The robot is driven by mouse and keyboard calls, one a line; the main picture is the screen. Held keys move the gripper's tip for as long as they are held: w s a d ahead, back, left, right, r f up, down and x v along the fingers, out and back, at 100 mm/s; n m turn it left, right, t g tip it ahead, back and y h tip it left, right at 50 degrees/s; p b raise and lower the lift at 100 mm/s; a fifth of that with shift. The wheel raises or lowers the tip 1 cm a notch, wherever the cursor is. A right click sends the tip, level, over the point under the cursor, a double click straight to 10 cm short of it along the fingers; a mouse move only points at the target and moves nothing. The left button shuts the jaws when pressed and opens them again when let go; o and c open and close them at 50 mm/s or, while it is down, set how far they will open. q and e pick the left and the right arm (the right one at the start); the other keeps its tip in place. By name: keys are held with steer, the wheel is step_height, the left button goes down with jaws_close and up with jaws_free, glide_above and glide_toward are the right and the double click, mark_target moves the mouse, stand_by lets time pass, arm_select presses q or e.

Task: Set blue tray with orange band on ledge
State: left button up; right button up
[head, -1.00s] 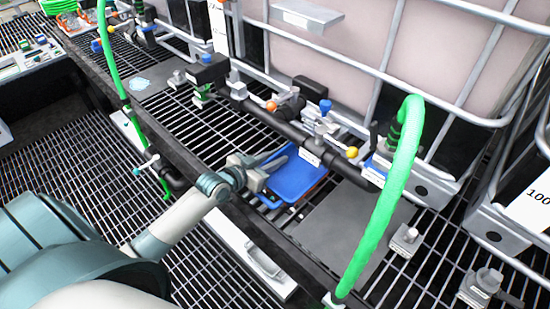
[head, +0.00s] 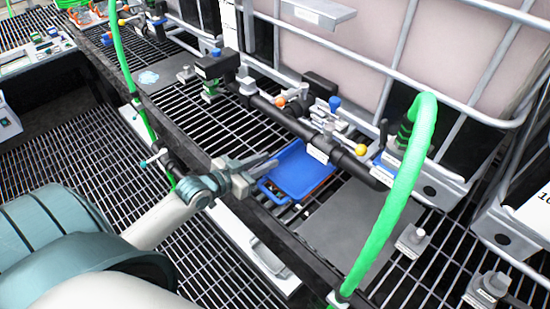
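The blue tray (head: 298,168) lies flat on the metal grating behind the dark front beam, beside the black pipe. A sliver of orange-red shows along its lower right edge; the rest of the band is hidden. A blue loop handle sticks out at its near left corner. My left gripper (head: 266,165) is just left of the tray. Its two fingers point toward the tray with a gap between them, and nothing shows held. Whether a fingertip still touches the rim is hard to tell. My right gripper is not in view.
The black pipe (head: 285,119) with valves runs behind the tray, in front of a caged tank (head: 340,70). A green hose (head: 392,215) rises at the right. A bare grey plate (head: 358,222) lies right of the tray. The dark beam (head: 285,238) edges the grating.

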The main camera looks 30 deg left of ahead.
arm_select(q)
steer(key=shift+v, duration=2.2)
